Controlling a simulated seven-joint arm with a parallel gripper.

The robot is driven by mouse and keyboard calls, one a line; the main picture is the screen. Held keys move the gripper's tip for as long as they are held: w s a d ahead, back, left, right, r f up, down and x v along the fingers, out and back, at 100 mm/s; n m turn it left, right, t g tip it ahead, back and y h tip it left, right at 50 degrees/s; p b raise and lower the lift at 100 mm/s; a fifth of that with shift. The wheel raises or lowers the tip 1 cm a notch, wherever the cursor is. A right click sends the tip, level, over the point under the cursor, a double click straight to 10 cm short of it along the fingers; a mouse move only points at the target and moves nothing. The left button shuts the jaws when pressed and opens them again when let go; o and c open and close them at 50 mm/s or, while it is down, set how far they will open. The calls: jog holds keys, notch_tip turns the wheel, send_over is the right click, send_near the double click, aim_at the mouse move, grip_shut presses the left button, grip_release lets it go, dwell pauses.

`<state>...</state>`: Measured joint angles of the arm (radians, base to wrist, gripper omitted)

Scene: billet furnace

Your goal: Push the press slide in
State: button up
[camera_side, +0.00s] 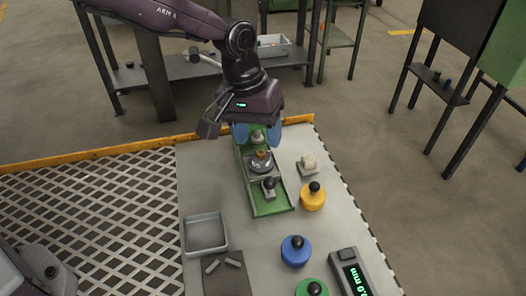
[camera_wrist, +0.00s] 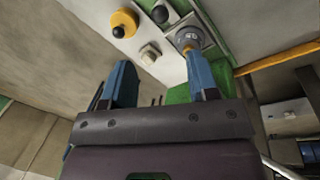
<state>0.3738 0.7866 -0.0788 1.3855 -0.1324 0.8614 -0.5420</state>
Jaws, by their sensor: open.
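The green press bed (camera_side: 268,207) lies lengthwise on the pale table, and part of it shows in the wrist view (camera_wrist: 180,95). The press slide appears to be the grey plate (camera_side: 270,192) with a black ball knob on the bed's near part. Just behind it sits a round grey die with a brass-coloured top (camera_side: 261,160), also in the wrist view (camera_wrist: 188,38). My gripper (camera_side: 257,138) is over the bed's far end, its two blue fingers apart with nothing visible held between them. It shows open in the wrist view too (camera_wrist: 160,68). The fingers and wrist partly hide the far end.
A pale block (camera_side: 308,165) and a yellow knobbed cylinder (camera_side: 312,200) stand right of the bed. Blue (camera_side: 295,251) and green (camera_side: 311,288) knobbed cylinders and a readout box (camera_side: 350,272) are nearer. A grey tray (camera_side: 205,234) lies left. A yellow rail (camera_side: 100,156) edges the table's back.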

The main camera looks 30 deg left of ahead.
jog(key=shift+a+r, duration=0.15)
jog(key=shift+r, duration=0.5)
jog(key=shift+s+f, duration=0.1)
jog(key=c, duration=0.3)
jog(key=shift+s+d+f+m+y, duration=0.9)
jog(key=shift+s+d+f, duration=0.1)
jog(key=shift+f, duration=0.2)
grip_shut()
jog(key=m+t+y, duration=0.6)
jog(key=m+y, duration=0.1)
jog(key=m, duration=0.2)
send_near(268, 198)
jog(key=x, duration=0.6)
jog(key=shift+w+a+f, duration=0.1)
jog(key=shift+a+f, duration=0.1)
jog(key=shift+f, duration=0.1)
